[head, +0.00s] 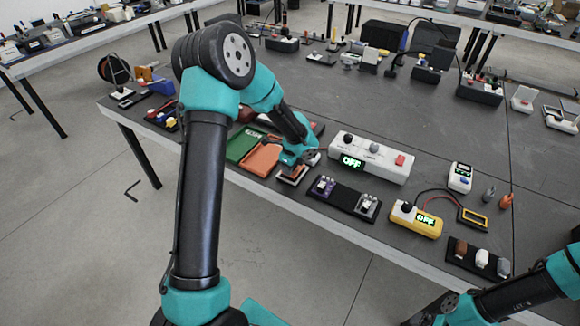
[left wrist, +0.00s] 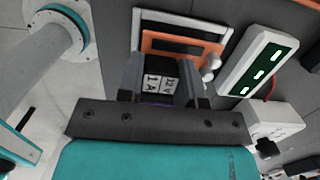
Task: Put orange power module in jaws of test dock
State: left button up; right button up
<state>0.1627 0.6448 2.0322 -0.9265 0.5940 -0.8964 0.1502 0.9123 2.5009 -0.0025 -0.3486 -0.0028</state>
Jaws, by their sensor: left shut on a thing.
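My left gripper (head: 297,160) reaches down at the table's front edge. In the left wrist view its fingers (left wrist: 161,86) are shut on a dark block with white labelled faces (left wrist: 162,85); I cannot tell whether this block belongs to the orange module. Just past the fingertips is an orange panel with a dark slot (left wrist: 200,50) inside a pale frame; the same small framed piece (head: 291,175) shows under the gripper in the head view. I cannot tell for certain which fixture is the test dock. My right gripper (head: 432,317) is partly cut off at the bottom.
An orange tray (head: 262,160) and a green tray (head: 243,146) lie left of the gripper. A white box with an OFF display (head: 385,162), a black base with two clamp-like fixtures (head: 345,200) and a yellow meter (head: 416,219) stand to the right.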

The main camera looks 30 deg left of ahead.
aim_at(295, 174)
pick_arm(q)
jog(key=shift+f, duration=0.9)
dwell(0.4)
jog(key=o, duration=1.1)
jog(key=shift+c, duration=0.2)
notch_tip(295, 174, up, 17)
jog(key=d, duration=0.2)
jog(key=shift+r, duration=0.15)
dwell(0.3)
